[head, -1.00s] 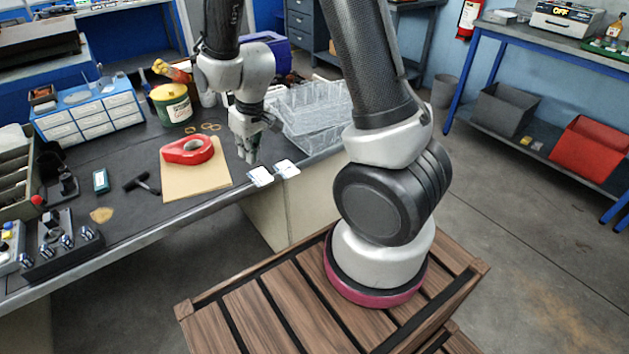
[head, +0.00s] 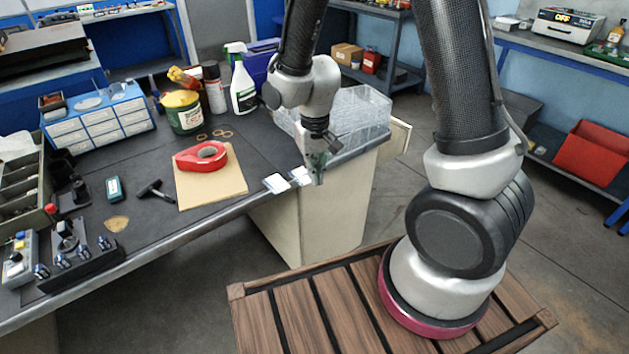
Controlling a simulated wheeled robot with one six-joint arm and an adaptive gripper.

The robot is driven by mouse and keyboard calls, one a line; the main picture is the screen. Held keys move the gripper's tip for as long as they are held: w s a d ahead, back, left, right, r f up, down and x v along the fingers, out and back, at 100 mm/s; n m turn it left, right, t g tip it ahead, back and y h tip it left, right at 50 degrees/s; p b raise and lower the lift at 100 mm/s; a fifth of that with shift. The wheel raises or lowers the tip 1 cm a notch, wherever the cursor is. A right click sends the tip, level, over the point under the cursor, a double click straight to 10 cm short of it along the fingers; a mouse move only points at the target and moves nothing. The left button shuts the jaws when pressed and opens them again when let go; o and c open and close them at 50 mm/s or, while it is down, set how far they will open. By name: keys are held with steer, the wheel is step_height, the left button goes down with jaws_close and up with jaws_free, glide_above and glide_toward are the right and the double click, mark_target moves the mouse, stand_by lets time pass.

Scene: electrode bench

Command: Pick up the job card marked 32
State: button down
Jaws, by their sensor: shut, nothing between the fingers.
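Two small white cards lie side by side at the front edge of the dark bench, the left card (head: 276,183) and the right card (head: 300,176). Any marking on them is too small to read, so I cannot tell which is 32. My gripper (head: 318,180) points down just to the right of the right card, near the bench's front edge. It is shut and empty. I cannot tell how high its tips are above the bench.
Clear plastic bins (head: 362,112) stand behind my gripper. A green tin (head: 182,112) and a spray bottle (head: 241,85) stand at the back. A black hammer-shaped tool (head: 155,190) lies farther left.

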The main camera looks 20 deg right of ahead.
mark_target(302, 176)
steer(key=w+f, duration=0.4)
steer(key=f, duration=0.5)
steer(key=shift+f, duration=0.1)
steer(key=shift+w, duration=1)
